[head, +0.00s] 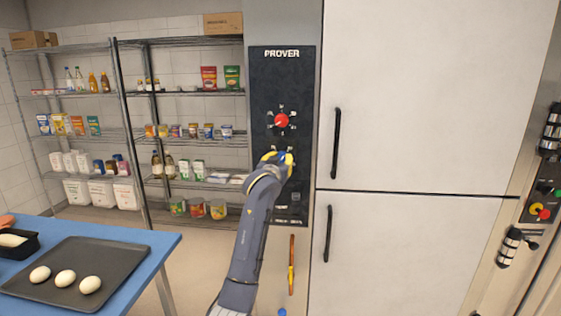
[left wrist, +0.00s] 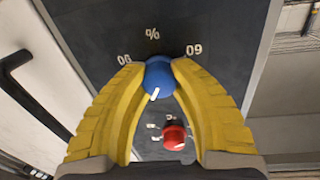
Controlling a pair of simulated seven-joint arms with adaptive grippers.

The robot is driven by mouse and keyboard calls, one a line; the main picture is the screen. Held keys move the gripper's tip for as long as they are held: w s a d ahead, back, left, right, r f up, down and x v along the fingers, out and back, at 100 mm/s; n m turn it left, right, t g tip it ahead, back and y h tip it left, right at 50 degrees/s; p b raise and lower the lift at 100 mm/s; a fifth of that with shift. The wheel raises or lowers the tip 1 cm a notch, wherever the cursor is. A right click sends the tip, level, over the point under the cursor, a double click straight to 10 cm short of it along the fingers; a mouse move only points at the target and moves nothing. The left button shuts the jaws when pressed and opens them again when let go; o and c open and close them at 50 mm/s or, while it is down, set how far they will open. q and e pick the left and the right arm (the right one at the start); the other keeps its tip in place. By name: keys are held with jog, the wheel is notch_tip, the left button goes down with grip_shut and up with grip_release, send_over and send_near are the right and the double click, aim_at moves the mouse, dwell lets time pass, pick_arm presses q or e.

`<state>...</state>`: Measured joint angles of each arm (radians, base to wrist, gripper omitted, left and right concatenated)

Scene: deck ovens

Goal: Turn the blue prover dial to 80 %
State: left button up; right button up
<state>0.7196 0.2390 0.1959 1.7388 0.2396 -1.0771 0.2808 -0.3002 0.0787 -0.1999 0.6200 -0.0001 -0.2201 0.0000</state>
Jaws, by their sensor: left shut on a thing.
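The blue prover dial (left wrist: 160,78) shows in the left wrist view, between the yellow fingers of my left gripper (left wrist: 159,72), which is shut on it. Its white pointer line aims down and slightly left in that upside-down view, so up and slightly right on the panel. Upside-down labels reading 90 (left wrist: 124,60) and 60 (left wrist: 194,49) flank it, with a % sign (left wrist: 152,34) beyond. In the head view my left gripper (head: 277,159) covers the dial on the dark PROVER panel (head: 263,85). My right gripper is not in view.
A red dial (head: 281,120) sits just above my gripper on the same panel. Large white doors with black handles (head: 336,143) stand to the right. A blue table (head: 140,245) with a dark tray (head: 100,262) is at lower left; wire shelves stand behind.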

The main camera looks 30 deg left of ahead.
pick_arm(q)
grip_shut()
jog(key=shift+m, duration=0.8)
jog(key=o, duration=1)
grip_release()
jog(key=shift+o, duration=0.2)
jog(key=v, duration=1.2)
jog(key=shift+r, duration=0.1)
